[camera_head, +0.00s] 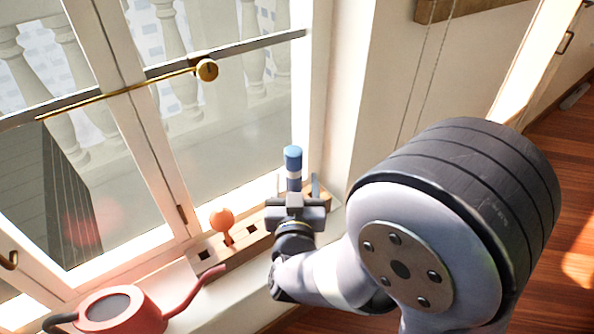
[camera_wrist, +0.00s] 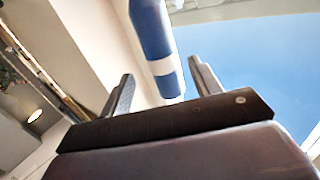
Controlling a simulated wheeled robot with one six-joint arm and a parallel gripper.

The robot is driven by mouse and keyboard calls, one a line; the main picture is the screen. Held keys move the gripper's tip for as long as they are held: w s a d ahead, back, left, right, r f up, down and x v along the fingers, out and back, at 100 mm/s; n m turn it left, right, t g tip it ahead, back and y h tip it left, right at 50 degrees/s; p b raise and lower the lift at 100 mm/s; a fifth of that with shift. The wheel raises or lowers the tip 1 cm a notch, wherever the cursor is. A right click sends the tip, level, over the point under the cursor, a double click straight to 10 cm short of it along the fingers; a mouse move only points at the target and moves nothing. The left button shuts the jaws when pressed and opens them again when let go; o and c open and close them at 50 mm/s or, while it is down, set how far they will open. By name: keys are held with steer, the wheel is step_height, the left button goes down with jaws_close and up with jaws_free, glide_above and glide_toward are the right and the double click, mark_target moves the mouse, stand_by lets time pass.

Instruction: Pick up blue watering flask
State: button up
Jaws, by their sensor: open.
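The blue watering flask (camera_head: 293,160) is a slim upright cylinder, blue with a pale band, at the right end of a wooden holder on the window sill. In the wrist view the flask (camera_wrist: 155,45) comes down from the top, between the two fingers. My gripper (camera_wrist: 160,88) is open, with one finger on each side of the flask and visible gaps. In the head view my gripper (camera_head: 293,197) is in front of the flask and hides its lower part. I cannot tell whether the flask touches the gripper.
The wooden holder (camera_head: 240,247) has square holes and bears an orange round-topped object (camera_head: 222,222). A red watering can (camera_head: 120,312) stands at the sill's lower left. The window frame (camera_head: 150,140) with a brass handle (camera_head: 207,70) rises behind. A wall (camera_head: 362,85) is at the right.

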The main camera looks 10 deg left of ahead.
steer(key=x, duration=0.6)
steer(key=shift+w+a, duration=0.25)
steer(key=shift+a, duration=0.1)
steer(key=c, duration=1.1)
